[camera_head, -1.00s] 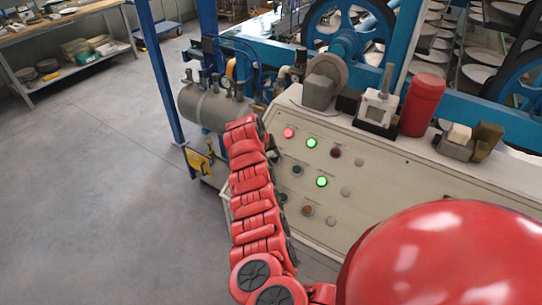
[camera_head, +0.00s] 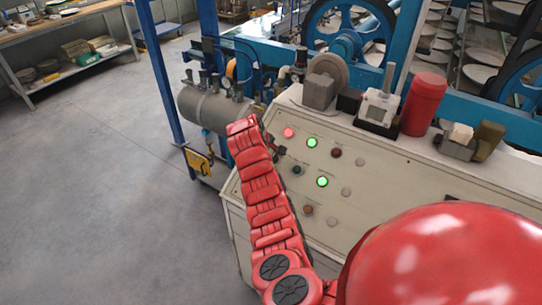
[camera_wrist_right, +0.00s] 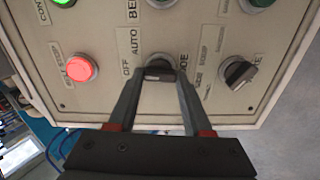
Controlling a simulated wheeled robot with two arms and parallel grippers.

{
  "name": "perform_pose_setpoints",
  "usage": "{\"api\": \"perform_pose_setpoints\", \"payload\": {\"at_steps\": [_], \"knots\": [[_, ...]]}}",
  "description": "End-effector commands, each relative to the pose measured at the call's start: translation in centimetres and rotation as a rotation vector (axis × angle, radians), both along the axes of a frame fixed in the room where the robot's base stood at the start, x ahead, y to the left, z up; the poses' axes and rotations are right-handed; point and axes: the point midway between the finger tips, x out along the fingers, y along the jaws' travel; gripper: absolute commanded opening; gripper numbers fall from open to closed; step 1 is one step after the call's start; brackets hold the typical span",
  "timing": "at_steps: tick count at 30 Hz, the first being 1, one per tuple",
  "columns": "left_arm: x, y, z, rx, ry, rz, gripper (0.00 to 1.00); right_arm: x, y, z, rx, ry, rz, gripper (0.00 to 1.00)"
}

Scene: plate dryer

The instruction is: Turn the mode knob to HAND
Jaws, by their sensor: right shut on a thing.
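The control panel is a pale slanted face with lamps and knobs. In the right wrist view the mode knob (camera_wrist_right: 160,61) is a dark knob, partly hidden between my fingers, with OFF and AUTO labels to its left and part of MODE to its right. The HAND label cannot be made out. My right gripper (camera_wrist_right: 159,78) is shut on the knob, its fingers on either side. In the head view my right gripper (camera_head: 277,149) shows small and dark at the panel's left edge, partly hidden by my red arm. My left gripper is out of view.
A second black knob (camera_wrist_right: 239,73) sits right of the mode knob. A lit red lamp (camera_wrist_right: 80,69) is to the left. A red cylinder (camera_head: 424,103) and a grey motor (camera_head: 320,91) stand on the cabinet top. Open floor lies to the left.

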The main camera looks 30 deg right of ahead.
Motion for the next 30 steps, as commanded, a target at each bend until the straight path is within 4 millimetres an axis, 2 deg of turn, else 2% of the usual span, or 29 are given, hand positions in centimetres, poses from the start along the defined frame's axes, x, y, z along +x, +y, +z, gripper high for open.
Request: {"api": "perform_pose_setpoints", "payload": {"at_steps": [18,30], "knots": [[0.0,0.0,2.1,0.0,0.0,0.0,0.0,-0.1,0.2,0.1,-0.109,0.267,0.494,0.0],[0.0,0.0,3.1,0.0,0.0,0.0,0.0,-0.1,0.1,0.0,-0.155,0.379,0.701,0.0]]}}
